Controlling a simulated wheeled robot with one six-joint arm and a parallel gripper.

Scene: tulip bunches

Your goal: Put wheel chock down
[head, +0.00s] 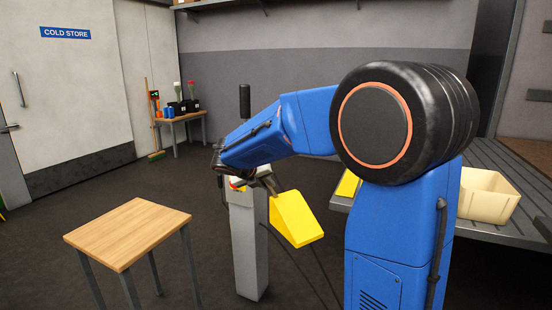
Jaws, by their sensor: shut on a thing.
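My gripper (268,184) is shut on the upper end of the chock. My blue arm reaches across from the right and hides part of the gripper and the pedestal top. Another yellow thing (347,185) shows on the slatted bench at the right, mostly hidden behind my arm.
A small wooden table (130,230) with a bare top stands at the left. The grey pedestal (246,245) stands in the middle. A cream bin (487,194) sits on the slatted bench (480,232) at the right. A farther table (186,119) holds pots. Dark floor is open between them.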

